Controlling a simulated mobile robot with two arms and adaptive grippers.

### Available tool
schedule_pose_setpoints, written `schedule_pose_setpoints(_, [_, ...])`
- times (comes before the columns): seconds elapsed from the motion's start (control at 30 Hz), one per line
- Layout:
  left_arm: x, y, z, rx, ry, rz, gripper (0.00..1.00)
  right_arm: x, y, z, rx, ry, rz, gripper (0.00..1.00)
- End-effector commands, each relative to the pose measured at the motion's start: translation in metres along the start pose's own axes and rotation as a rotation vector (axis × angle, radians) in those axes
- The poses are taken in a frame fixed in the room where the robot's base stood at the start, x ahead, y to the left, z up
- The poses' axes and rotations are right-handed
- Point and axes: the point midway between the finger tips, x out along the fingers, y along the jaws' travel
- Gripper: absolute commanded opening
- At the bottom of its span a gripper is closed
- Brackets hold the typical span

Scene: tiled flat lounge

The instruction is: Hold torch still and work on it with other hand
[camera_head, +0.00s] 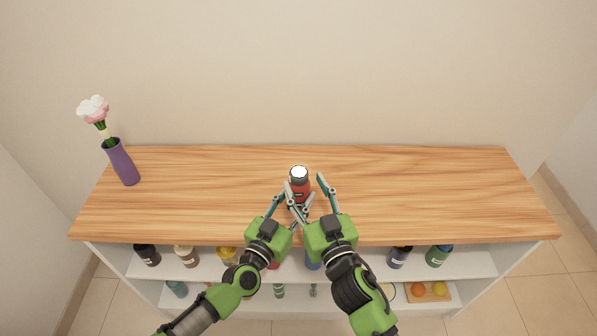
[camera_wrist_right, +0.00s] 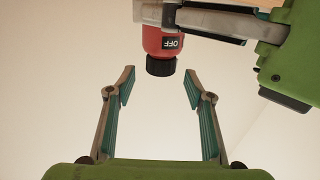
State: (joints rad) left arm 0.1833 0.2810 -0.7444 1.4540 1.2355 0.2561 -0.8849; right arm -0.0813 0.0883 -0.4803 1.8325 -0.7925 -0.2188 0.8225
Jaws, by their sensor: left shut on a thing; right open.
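The torch (camera_head: 299,184) is red with a bright white round end and is near the middle of the wooden top in the head view. In the right wrist view the torch (camera_wrist_right: 163,41) shows a red body with an "OFF" label and a black ribbed end cap (camera_wrist_right: 161,66). My left gripper (camera_head: 290,194) is shut on the torch body; its fingers cross the red body at the top of the wrist view. My right gripper (camera_wrist_right: 159,74) is open, with its fingertips apart on either side of the black cap and a visible gap to each side.
The wooden cabinet top (camera_head: 420,190) is mostly bare. A purple vase (camera_head: 121,162) with pale flowers stands at the left. Open shelves below hold several bottles, including a green one (camera_head: 438,256), and a tray with orange and yellow round things (camera_head: 418,289). A wall stands behind.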

Motion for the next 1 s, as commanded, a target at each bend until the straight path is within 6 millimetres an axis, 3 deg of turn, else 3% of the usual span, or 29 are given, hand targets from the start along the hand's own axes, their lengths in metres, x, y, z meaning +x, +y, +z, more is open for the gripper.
schedule_pose_setpoints(0.1, [0.0,0.0,0.0,0.0,0.0,0.0,0.13,0.023,-0.001,-0.001,-0.001,0.002,-0.001,0.48])
schedule_pose_setpoints(0.3, [0.0,0.0,0.0,0.0,0.0,-0.001,0.13,0.047,-0.001,0.0,-0.001,0.0,-0.001,0.48])
schedule_pose_setpoints(0.7, [0.0,0.0,0.0,0.0,0.0,-0.001,0.13,0.055,-0.001,0.0,0.0,0.0,-0.001,0.48])
schedule_pose_setpoints(0.87, [0.0,0.0,0.0,0.0,0.0,-0.001,0.13,0.054,-0.001,0.0,-0.001,0.0,-0.001,0.09])
schedule_pose_setpoints(1.0, [0.0,0.0,0.0,0.0,0.0,-0.001,0.13,0.054,-0.001,0.0,-0.001,0.0,-0.002,0.08])
